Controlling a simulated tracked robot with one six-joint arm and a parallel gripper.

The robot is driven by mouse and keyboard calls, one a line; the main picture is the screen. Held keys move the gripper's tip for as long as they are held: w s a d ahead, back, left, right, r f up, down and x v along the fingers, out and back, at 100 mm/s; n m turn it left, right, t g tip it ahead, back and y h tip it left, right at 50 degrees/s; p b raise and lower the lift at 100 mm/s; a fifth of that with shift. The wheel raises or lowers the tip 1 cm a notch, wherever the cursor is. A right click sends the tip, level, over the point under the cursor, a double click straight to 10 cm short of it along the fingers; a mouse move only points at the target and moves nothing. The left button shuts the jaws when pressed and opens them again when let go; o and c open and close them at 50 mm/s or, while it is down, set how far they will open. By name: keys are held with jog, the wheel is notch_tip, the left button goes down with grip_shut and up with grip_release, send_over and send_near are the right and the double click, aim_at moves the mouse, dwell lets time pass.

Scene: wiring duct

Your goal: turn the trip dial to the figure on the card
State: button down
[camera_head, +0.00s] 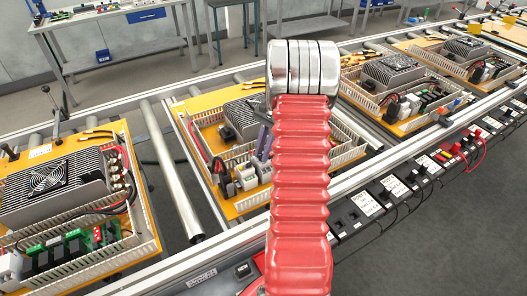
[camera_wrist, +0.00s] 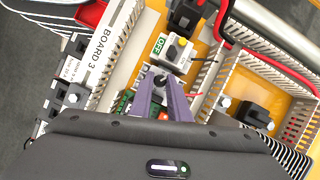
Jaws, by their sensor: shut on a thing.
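My gripper (camera_wrist: 163,84) has its two purple fingers closed over a small dark knob on the board, seen in the wrist view; it appears to be the trip dial. The fingers cover most of it, so its pointer and figures cannot be read. In the head view, one purple finger (camera_head: 266,142) shows beside my arm, low over the middle board. White cards lie along the front rail, one of them (camera_head: 365,203) right of my arm; their figures are too small to read, and I cannot tell which is the task's card.
Just beyond the fingers is a switch (camera_wrist: 176,50) with a green OFF label. A slotted duct wall marked BOARD 3 (camera_wrist: 122,45) runs on the left, another duct (camera_wrist: 225,75) on the right. Red and black cables (camera_wrist: 270,62) cross the right side.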

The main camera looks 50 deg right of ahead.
jog(key=n, duration=0.2)
jog(key=n+g, duration=0.1)
jog(key=n, duration=0.1)
jog(key=n+g, duration=0.1)
jog(key=n, duration=0.1)
jog(key=shift+w+h, duration=0.25)
jog(key=shift+h, duration=0.15)
jog(key=shift+n, duration=0.3)
